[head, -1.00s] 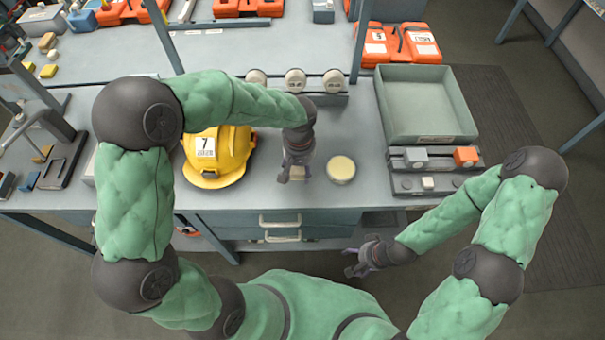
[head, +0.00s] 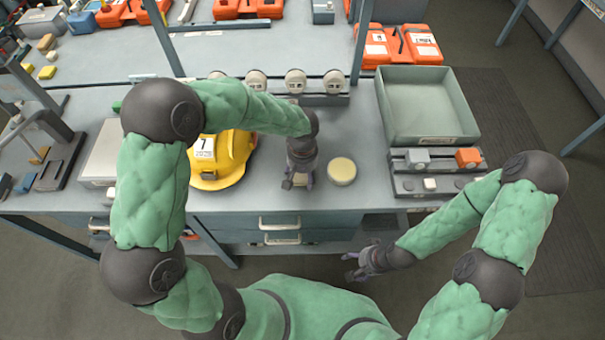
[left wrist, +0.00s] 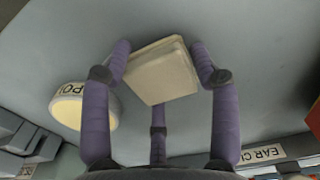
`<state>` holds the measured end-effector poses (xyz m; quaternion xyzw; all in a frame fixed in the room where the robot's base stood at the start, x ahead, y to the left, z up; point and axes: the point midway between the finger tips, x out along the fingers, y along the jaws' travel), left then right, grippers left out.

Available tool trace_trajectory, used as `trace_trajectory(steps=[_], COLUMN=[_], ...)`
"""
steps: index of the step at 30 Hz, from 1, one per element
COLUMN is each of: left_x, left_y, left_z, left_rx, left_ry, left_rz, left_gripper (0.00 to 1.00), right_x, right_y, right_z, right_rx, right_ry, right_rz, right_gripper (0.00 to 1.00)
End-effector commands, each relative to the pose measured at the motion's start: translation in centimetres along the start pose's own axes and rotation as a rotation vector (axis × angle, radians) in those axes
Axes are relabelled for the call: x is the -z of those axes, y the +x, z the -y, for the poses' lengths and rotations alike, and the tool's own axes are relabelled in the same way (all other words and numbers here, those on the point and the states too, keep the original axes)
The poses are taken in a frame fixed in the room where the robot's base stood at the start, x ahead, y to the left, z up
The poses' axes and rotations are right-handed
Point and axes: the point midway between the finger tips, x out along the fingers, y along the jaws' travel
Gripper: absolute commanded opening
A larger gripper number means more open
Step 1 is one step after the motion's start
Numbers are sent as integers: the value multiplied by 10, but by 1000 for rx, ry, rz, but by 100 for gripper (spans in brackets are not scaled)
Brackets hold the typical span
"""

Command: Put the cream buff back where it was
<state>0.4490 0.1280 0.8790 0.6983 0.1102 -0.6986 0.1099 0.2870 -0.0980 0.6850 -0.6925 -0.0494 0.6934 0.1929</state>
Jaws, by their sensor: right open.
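The cream buff (left wrist: 160,72) is a pale block that sits between the fingers of my left gripper (left wrist: 160,55) in the left wrist view, and the two side fingers appear to touch its edges. In the head view my left gripper (head: 299,178) is low over the front of the bench, right of the yellow helmet, and the buff is mostly hidden by it. I cannot tell whether the buff is clear of the bench top. My right gripper (head: 362,266) is open and empty, in front of the bench.
A round cream-topped pot (head: 342,170) stands just right of my left gripper. The yellow helmet (head: 222,162) is to the left. Several round white-faced pieces stand in a rack (head: 325,100) behind. A grey-green tray (head: 471,125) and a holder with small blocks (head: 408,186) are at the right.

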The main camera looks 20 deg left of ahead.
Motion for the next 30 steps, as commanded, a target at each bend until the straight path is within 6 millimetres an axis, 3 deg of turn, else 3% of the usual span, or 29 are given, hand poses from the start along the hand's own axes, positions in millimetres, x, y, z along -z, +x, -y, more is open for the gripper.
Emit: trace_trajectory(steps=[14, 17, 30], left_x=[0, 1, 0], left_y=[-4, -16, -100], left_z=[0, -1, 0], left_rx=[0, -2, -2], left_ry=[0, 0, 0], left_rz=[0, -3, -2], left_gripper=[80, 80, 80], right_x=[0, 0, -1], right_y=[-4, -7, -27], right_z=[1, 2, 10], right_rx=[0, 0, 0], right_ry=[0, 0, 0], right_rz=[0, 0, 0], right_gripper=[75, 75, 75])
